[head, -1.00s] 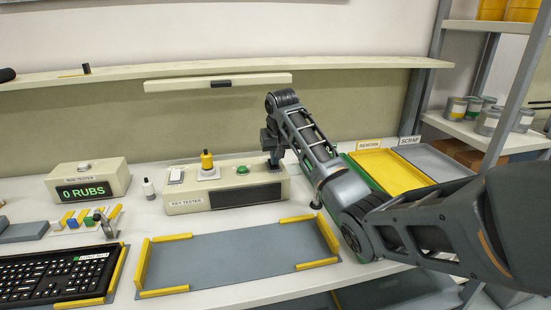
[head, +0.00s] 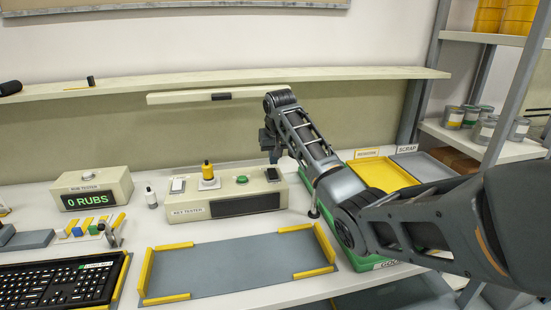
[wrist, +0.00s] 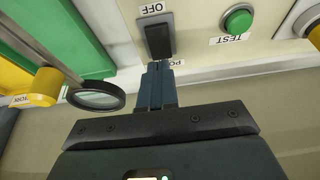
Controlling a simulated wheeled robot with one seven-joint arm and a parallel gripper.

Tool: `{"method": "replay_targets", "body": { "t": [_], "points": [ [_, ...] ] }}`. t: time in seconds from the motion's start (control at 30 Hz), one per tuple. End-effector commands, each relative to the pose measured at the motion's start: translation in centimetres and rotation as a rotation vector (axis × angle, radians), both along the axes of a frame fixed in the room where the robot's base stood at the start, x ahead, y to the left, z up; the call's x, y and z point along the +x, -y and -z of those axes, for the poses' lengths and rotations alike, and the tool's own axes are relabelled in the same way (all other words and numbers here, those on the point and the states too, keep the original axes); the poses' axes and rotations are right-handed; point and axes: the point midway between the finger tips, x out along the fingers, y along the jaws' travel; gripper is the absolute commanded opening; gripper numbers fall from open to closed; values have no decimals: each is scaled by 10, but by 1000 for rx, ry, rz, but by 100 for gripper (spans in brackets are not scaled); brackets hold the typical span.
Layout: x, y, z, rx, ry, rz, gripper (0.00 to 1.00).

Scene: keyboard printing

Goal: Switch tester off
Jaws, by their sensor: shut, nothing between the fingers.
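The cream key tester (head: 177,209) stands on the bench, with a dark, blank display (head: 245,204) on its front. Its black power switch (head: 272,175) is at the right end of its top. In the wrist view the switch (wrist: 158,36) sits beside the OFF label (wrist: 151,9); the label on its other side is partly hidden by my fingers. My gripper (wrist: 157,68) is shut and empty, its fingertips close to the switch's edge; I cannot tell whether they touch. In the head view my gripper (head: 272,158) is above and behind the tester's right end.
A green TEST button (head: 241,180) and a yellow-topped plunger (head: 208,170) stand left of the switch. A magnifier lens (wrist: 97,96) shows near my fingers. A yellow tray (head: 385,174) lies to the right. The grey mat (head: 235,265) in front is empty.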

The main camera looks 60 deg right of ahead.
Motion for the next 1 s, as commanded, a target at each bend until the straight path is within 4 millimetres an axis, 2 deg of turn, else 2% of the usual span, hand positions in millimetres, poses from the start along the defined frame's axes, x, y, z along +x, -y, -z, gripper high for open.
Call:
{"method": "replay_targets", "body": {
  "t": [0.03, 0.13, 0.33, 0.5, 0.7, 1.0],
  "points": [
    [3, -1, -15, 0, 0, -2, 0],
    [-2, -7, -23, -3, 4, -2, 0],
    [-17, -25, -60, -3, 4, -3, 0],
    [-26, -35, -82, -3, 3, -1, 0],
    [-32, -41, -94, -1, 1, 0, 0],
    [-32, -41, -95, -1, 1, 0, 0]
  ]
}}
